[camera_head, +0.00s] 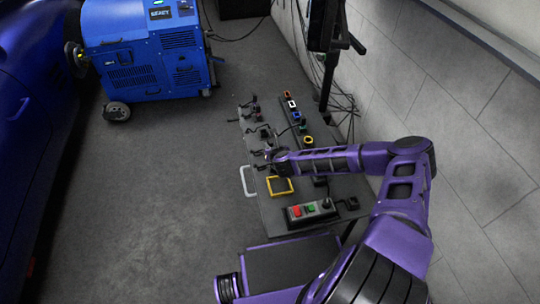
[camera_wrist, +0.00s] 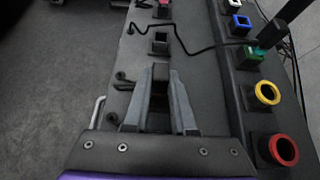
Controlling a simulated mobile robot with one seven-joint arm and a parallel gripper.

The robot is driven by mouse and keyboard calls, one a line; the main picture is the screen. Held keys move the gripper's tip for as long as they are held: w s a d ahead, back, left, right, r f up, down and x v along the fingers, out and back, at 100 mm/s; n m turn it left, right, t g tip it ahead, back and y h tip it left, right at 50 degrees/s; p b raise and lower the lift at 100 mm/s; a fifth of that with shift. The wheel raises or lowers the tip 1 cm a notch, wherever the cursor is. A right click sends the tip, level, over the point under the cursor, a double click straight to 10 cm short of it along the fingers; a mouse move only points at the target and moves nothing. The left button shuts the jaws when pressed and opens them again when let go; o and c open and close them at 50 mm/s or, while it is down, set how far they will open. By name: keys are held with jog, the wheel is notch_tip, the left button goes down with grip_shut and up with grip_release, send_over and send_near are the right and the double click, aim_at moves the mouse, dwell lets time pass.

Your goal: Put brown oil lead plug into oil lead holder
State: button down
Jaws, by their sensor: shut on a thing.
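My gripper (camera_wrist: 161,72) is in the lower middle of the wrist view, shut on a dark piece (camera_wrist: 159,92) that is mostly hidden between the fingers. Its colour is too dark to confirm as the brown oil lead plug. In the head view my gripper (camera_head: 272,157) is small, over the left side of the dark bench. A dark square holder (camera_wrist: 160,43) stands just beyond the fingertips in the wrist view. A pink-topped holder (camera_wrist: 163,9) stands farther on. I cannot tell which one is the oil lead holder.
A raised strip right of my gripper carries red (camera_wrist: 283,150), yellow (camera_wrist: 267,92), green (camera_wrist: 253,55), blue (camera_wrist: 240,25) and white (camera_wrist: 234,4) holders. A dark cable (camera_wrist: 190,50) crosses the bench. A button box (camera_head: 312,211) and yellow frame (camera_head: 279,186) sit at the near end.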

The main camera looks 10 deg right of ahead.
jog(key=c, duration=0.7)
grip_release()
jog(key=shift+f, duration=0.1)
jog(key=shift+o, duration=0.2)
jog(key=p+v, duration=0.3)
jog(key=v, duration=1.4)
jog(key=shift+s, duration=0.2)
jog(key=shift+s, duration=0.1)
